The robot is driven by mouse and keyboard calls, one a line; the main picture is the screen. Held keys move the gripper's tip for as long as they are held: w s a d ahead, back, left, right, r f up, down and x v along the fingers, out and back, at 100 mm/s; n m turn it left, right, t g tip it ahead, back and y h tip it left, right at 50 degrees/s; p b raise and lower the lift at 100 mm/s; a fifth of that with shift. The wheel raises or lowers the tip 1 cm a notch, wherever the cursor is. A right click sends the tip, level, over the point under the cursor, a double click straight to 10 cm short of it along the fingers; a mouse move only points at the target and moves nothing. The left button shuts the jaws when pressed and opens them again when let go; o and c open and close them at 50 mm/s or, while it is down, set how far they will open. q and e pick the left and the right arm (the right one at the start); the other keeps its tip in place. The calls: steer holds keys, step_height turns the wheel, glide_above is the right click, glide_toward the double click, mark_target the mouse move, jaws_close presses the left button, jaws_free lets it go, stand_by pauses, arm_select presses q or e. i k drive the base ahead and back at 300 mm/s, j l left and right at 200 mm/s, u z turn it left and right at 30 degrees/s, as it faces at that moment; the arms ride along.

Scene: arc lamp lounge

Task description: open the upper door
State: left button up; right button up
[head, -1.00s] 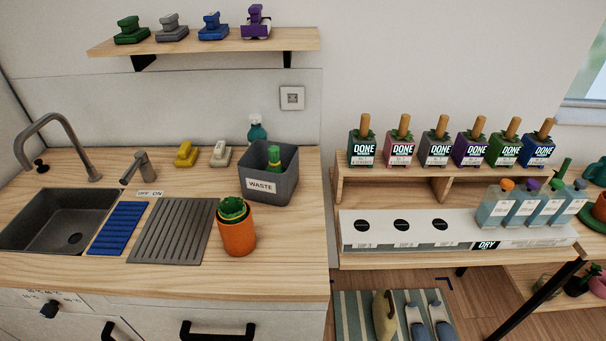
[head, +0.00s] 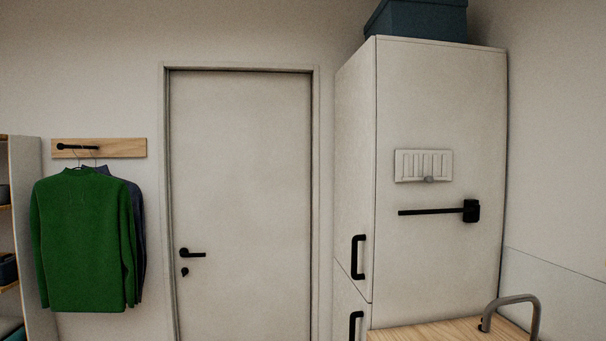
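A tall pale cabinet stands right of centre in the head view. Its upper door (head: 354,170) is on the narrow left-facing side and looks shut, with a thin seam along its lower edge. A black vertical bar handle (head: 357,257) sits low on that door. Below the seam is a lower door (head: 344,309) with a similar black handle (head: 355,326), cut off by the bottom of the picture. Neither of my grippers shows in the head view, so their state and place are hidden.
A black bar on a mount (head: 440,211) and a small white rack (head: 424,165) are fixed to the cabinet's side. A blue box (head: 418,20) sits on top. A wooden counter (head: 450,331) with a tap (head: 513,310) adjoins right. A closed room door (head: 240,200) and hanging green sweater (head: 82,240) are left.

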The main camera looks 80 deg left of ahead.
mark_target(355, 93)
steer(key=u, duration=2.3)
steer(key=i+j+z, duration=0.1)
steer(key=z, duration=0.25)
steer(key=i+j+z, duration=0.1)
steer(key=z, duration=0.25)
steer(key=i+j+z, duration=0.1)
steer(key=z, duration=0.3)
